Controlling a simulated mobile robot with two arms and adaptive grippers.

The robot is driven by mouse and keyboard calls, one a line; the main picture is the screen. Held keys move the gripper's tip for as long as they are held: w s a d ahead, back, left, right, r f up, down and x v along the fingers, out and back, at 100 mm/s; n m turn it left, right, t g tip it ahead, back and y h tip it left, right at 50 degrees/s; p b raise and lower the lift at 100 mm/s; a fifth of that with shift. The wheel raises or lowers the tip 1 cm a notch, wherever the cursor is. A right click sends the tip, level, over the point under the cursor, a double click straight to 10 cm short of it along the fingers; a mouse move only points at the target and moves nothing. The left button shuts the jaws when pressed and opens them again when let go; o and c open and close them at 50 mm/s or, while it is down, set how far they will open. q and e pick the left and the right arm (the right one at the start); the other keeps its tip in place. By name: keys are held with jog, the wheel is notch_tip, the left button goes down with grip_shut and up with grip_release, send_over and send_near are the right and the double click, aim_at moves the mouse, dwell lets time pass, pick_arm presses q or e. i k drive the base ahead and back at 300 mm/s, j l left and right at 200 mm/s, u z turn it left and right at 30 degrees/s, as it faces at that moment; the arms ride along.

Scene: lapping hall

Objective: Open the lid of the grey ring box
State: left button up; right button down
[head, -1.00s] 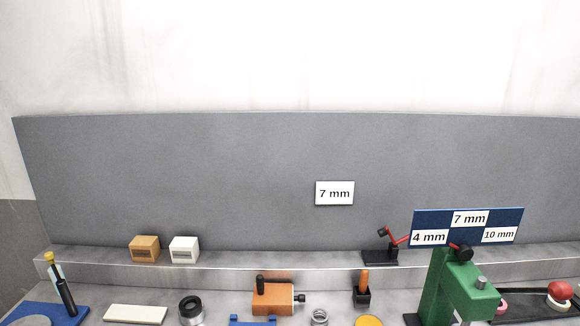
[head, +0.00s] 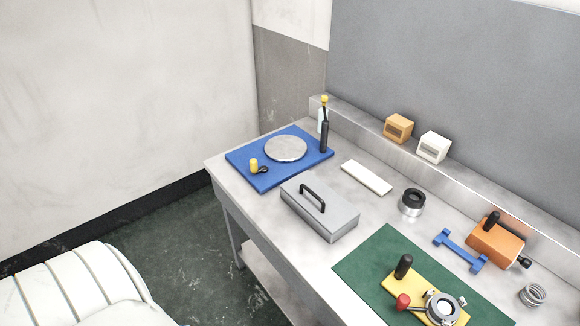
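The grey ring box (head: 318,211) sits on the bench in the middle of the head view, between the blue mat and the green mat. Its lid (head: 330,202) is flat and closed, with a black bar handle (head: 312,197) on top. Neither of my grippers shows in the head view. Nothing touches the box.
A blue mat (head: 243,158) with a round grey plate (head: 286,148) lies behind the box. A white bar (head: 366,178) and a black-topped cylinder (head: 412,203) stand to its right. A green mat (head: 363,268) bears a yellow fixture (head: 405,284). Bare bench surrounds the box.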

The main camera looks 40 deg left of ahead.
aim_at(332, 211)
jog(key=u, duration=0.95)
jog(key=k+z, duration=0.25)
jog(key=i, duration=0.1)
